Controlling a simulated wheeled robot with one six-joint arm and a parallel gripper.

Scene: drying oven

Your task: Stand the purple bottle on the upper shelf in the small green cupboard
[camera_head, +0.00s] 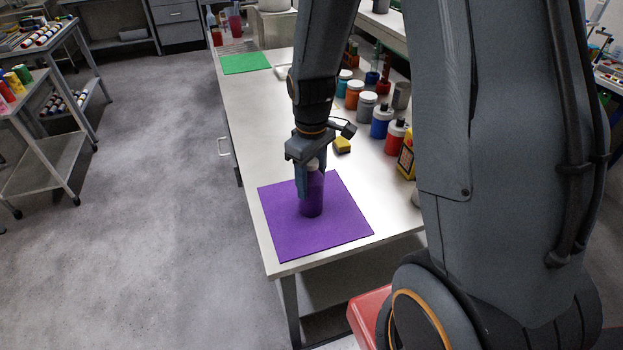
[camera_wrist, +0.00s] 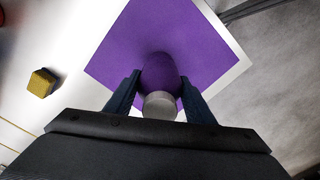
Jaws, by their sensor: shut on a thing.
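The purple bottle (camera_head: 312,198) with a pale cap stands upright on, or just above, a purple mat (camera_head: 345,222) near the front end of the white bench. I cannot tell whether its base touches the mat. My gripper (camera_head: 309,184) points down and is shut on the bottle, one finger on each side. In the wrist view the bottle (camera_wrist: 161,76) is between my two fingers (camera_wrist: 155,98), with its grey-white cap towards the palm and the mat (camera_wrist: 205,35) below. The small green cupboard is not recognisable in either view.
A yellow block (camera_head: 342,145) lies on the bench (camera_head: 245,128) behind the mat. Several capped bottles, including a blue one (camera_head: 382,122), line the bench's right side. A green mat (camera_head: 245,64) lies at the far end. Open floor (camera_head: 170,190) is on the left, with metal carts (camera_head: 50,165) beyond.

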